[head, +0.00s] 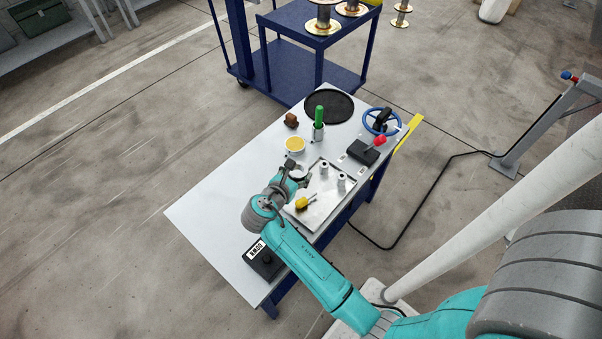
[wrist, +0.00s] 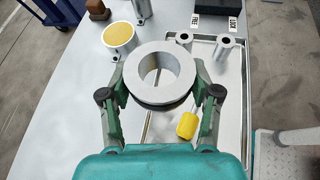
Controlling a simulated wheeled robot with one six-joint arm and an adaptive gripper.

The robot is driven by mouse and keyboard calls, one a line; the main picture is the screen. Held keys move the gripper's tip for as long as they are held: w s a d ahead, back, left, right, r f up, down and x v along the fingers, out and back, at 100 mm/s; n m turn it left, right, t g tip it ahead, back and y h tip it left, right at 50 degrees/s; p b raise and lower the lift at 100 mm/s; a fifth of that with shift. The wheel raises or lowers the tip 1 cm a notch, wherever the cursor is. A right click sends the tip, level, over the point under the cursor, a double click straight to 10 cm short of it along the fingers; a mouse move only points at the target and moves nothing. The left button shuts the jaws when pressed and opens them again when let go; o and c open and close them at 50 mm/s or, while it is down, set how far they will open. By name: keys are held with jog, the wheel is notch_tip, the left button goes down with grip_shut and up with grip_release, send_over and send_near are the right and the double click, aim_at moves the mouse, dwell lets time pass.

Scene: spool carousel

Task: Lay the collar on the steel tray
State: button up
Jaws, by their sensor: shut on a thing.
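The collar (wrist: 131,80) is a thick grey ring, held flat with its hole facing up. In the wrist view my gripper (wrist: 160,82) is shut on it, a finger on each side. The head view shows my gripper (head: 297,172) by the left edge of the steel tray (head: 321,208), with the collar partly hidden there. The tray is shallow and rimmed, and its right rim (wrist: 245,75) shows in the wrist view. The collar's height above the surface is hard to tell.
The tray carries two grey cylinders (head: 324,169) (head: 341,181) and a yellow-handled tool (head: 302,203). A yellow-filled cup (head: 295,145), green-handled item (head: 319,116), brown object (head: 291,120) and black disc (head: 330,106) stand beyond. A black box (head: 264,260) sits near the front. The table's left part is clear.

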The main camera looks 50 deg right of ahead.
jog(key=shift+s+d+r+n+g+h, duration=0.15)
jog(key=shift+s+d+n+g+h, duration=0.25)
jog(key=shift+s, duration=0.3)
jog(key=shift+d, duration=0.1)
jog(key=shift+f, duration=3.9)
jog(key=o, duration=1.5)
jog(key=v, duration=1.2)
